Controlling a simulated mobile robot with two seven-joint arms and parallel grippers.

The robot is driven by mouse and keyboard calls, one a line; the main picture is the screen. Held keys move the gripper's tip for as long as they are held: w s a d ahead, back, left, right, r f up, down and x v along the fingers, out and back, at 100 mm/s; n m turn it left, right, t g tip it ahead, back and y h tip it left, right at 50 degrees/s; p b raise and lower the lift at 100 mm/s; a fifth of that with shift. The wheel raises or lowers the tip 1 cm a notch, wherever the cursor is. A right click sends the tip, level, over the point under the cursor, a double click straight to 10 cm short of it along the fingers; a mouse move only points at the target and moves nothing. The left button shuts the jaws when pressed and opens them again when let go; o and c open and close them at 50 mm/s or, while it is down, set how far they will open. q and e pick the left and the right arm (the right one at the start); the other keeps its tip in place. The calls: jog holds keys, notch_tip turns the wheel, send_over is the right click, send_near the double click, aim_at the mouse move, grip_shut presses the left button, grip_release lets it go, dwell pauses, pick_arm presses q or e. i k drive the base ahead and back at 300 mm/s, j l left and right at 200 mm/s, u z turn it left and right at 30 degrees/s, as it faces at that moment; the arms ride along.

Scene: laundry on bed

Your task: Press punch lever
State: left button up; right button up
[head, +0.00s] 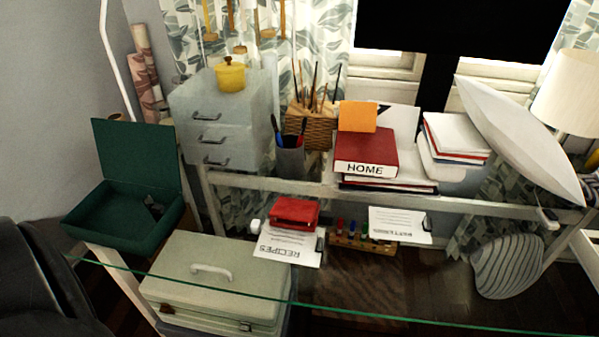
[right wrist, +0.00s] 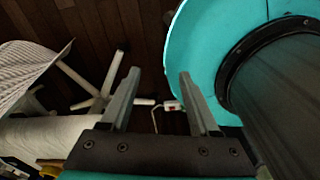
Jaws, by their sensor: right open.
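I cannot clearly make out a punch or its lever. A small dark object (head: 153,207) lies in the open green box (head: 85,222) at the left of the head view; it is too small to identify. A red object (head: 295,211) sits on the glass desk behind the recipes sheet (head: 288,247); I cannot tell what it is. My right gripper (right wrist: 158,73) is open and empty in the right wrist view, its fingers over the dark wooden floor, away from these objects. My left gripper is not in view.
The glass desk's front edge (head: 400,319) crosses the head view. Red and white books (head: 368,147), a wicker pen basket (head: 311,118), grey drawers (head: 215,110) and a leaning white pillow-like shape (head: 515,135) stand at the back. A pale case (head: 215,268) is at the lower left.

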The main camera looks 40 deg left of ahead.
aim_at(288, 208)
jog(key=u, duration=1.25)
